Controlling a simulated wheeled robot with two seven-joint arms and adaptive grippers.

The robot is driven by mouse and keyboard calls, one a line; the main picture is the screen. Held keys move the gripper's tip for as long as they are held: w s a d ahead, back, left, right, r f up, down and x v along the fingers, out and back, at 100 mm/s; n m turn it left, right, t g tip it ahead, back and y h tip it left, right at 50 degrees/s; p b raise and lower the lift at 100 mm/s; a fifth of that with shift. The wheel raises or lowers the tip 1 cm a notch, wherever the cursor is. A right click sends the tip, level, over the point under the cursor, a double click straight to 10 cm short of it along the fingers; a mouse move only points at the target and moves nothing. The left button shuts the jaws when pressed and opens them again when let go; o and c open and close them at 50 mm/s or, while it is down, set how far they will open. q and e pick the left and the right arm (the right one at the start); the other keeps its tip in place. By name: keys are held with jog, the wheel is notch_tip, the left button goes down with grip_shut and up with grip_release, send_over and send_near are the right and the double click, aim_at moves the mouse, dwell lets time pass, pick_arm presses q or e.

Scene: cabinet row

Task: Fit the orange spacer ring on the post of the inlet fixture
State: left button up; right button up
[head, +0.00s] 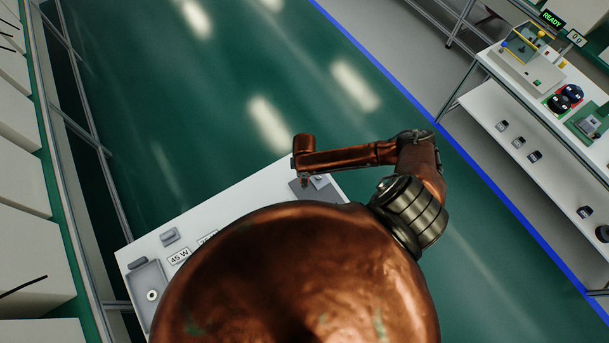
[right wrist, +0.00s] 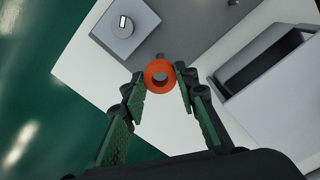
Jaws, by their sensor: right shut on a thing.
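The orange spacer ring (right wrist: 150,76) is held between the fingertips of my right gripper (right wrist: 160,80) in the right wrist view, its hole facing the camera. Beyond it is a grey plate (right wrist: 185,28) carrying a round grey cylinder (right wrist: 122,28) with a white-and-dark mark on top. A small grey stub (right wrist: 160,56) shows just past the ring; I cannot tell whether it is the post. In the head view the arm ends over the grey plate (head: 325,197) at the table's far end, and the ring is hidden. My left gripper is not in view.
A grey box (right wrist: 245,88) with a dark opening stands right of the ring. The white table (head: 235,200) also carries a grey tray (head: 140,283), small grey parts and a "45 W" label (head: 179,257). A workbench (head: 530,110) stands across the green floor.

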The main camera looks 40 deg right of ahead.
jog(key=shift+f+b, duration=2.05)
jog(key=shift+f, duration=1.75)
jog(key=o, duration=0.9)
notch_tip(320, 180, up, 12)
jog(key=shift+s, duration=0.1)
